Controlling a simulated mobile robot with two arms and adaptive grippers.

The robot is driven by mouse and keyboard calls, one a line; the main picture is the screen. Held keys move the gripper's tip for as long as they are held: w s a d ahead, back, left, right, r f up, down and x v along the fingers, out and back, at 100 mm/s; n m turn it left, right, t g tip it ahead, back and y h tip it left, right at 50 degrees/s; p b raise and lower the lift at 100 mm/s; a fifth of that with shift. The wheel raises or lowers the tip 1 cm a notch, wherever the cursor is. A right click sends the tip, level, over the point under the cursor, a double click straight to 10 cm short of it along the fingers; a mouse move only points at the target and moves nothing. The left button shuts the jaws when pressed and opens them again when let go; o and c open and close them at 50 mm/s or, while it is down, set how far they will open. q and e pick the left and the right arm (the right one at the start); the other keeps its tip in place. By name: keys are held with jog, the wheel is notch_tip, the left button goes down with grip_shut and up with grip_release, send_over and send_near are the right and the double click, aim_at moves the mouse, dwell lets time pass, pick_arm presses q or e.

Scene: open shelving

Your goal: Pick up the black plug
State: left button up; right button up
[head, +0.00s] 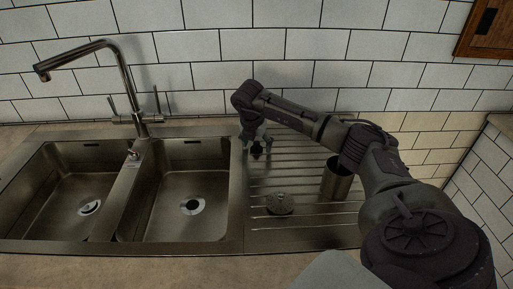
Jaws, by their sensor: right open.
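My right gripper (257,150) is open and points down at the back left of the ribbed drainboard, close to the right basin's edge. It is small and dark here, and I cannot tell if anything lies between or beneath its fingers. A round, flat piece with a raised knob (280,203), shaped like a plug, lies on the drainboard in front of the gripper and apart from it. It looks grey-brown rather than clearly black. The drains of the right basin (192,207) and left basin (90,207) have dark centres. My left gripper is out of view.
A metal cup (335,185) stands on the drainboard (305,236), partly behind my right arm. A tall faucet (125,80) rises behind the two basins. A tiled wall (290,45) closes off the back. The drainboard's front is mostly clear.

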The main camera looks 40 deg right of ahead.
jog(key=shift+c, duration=0.2)
jog(key=c, duration=1.1)
